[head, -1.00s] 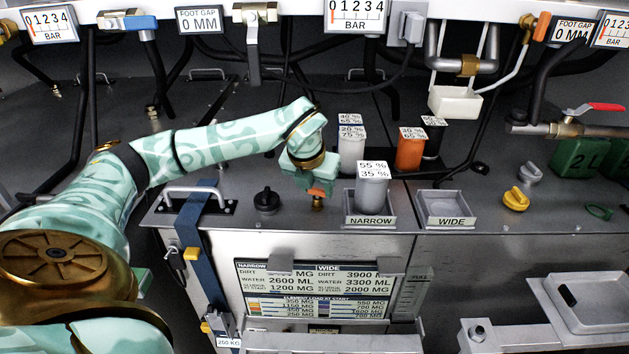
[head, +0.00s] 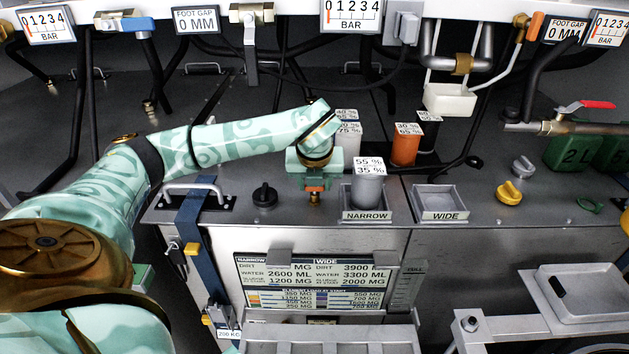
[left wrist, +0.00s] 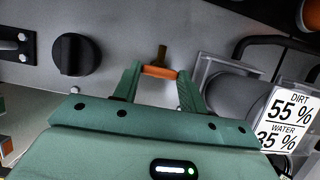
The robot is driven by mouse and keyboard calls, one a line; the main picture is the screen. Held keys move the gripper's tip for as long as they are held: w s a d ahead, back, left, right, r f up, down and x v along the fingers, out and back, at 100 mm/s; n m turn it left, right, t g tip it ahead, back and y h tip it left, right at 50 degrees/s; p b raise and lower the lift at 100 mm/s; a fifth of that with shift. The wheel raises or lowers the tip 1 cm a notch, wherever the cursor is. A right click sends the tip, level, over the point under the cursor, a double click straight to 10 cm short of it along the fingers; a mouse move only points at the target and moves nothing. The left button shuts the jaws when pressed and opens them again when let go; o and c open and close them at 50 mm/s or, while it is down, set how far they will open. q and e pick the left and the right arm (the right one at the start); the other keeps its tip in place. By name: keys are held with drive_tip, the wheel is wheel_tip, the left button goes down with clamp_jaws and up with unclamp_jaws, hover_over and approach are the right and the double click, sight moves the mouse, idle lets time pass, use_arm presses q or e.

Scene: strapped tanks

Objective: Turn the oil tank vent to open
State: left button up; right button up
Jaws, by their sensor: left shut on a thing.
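The oil tank vent appears to be the small brass fitting (head: 315,199) with an orange bar on top, on the grey tank top left of the NARROW tray. The left wrist view shows its brass stem (left wrist: 161,53) and orange bar (left wrist: 159,72). My left gripper (head: 315,187) points down over it and is shut on the orange bar. Its two fingers stand at the bar's ends in the left wrist view. The gripper hides part of the fitting in the head view. No label on it can be read. My right gripper is out of view.
A black knob (head: 264,195) stands left of the vent. A grey canister (head: 367,188) in the NARROW tray (head: 368,216) is close on the right. A metal handle (head: 190,188) and blue strap (head: 193,235) are farther left. The WIDE tray (head: 443,215) is empty.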

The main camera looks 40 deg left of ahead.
use_arm(q)
drive_tip(key=o, duration=1)
drive_tip(key=p+v, duration=0.1)
drive_tip(key=v, duration=1.5)
drive_tip(key=shift+r, duration=0.15)
